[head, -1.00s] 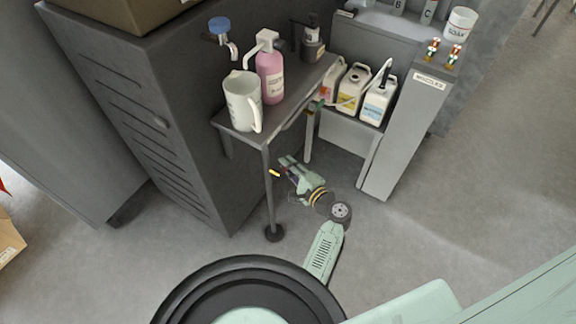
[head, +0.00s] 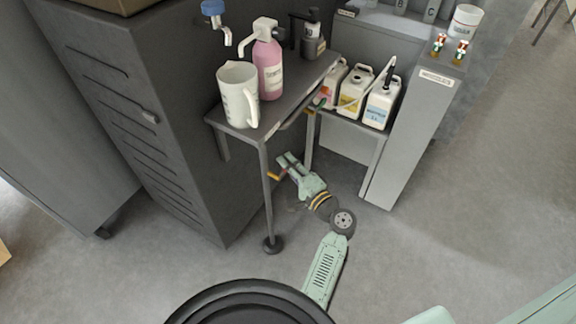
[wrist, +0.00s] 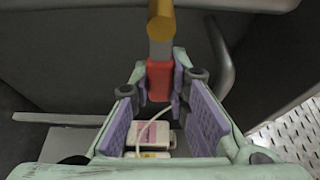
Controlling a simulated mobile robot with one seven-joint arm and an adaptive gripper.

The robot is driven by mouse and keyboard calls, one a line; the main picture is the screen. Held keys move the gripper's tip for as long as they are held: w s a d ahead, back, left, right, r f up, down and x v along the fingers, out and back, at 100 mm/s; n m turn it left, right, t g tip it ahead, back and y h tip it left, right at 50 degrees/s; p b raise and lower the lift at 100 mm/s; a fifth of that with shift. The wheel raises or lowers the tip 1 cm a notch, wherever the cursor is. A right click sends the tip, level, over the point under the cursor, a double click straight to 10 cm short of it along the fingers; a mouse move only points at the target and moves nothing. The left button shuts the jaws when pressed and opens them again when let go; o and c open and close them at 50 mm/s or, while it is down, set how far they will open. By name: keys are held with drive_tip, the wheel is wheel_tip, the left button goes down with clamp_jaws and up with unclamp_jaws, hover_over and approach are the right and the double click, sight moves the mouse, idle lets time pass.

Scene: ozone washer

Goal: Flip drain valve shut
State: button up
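The drain valve appears as an orange-yellow lever (head: 274,176) low under the small grey table, beside the dark cabinet. In the wrist view, a yellow bar (wrist: 160,18) joins a grey metal neck and a red block (wrist: 158,80). My gripper (head: 287,160) is under the table, right next to the lever. In the wrist view, my gripper (wrist: 161,88) is open, its purple-padded fingers on either side with a wide gap. The red block lies between and just beyond the fingertips; no contact is visible. The valve's inner body is hidden.
The grey table (head: 219,114) carries a white jug (head: 238,95) and a pink bottle (head: 268,66). Its front leg (head: 267,205) stands just left of my arm. White jugs (head: 381,103) sit on a low shelf to the right. Open floor lies at the right.

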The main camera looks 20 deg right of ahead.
drive_tip(key=o, duration=0.5)
drive_tip(key=v, duration=1.2)
idle(0.3)
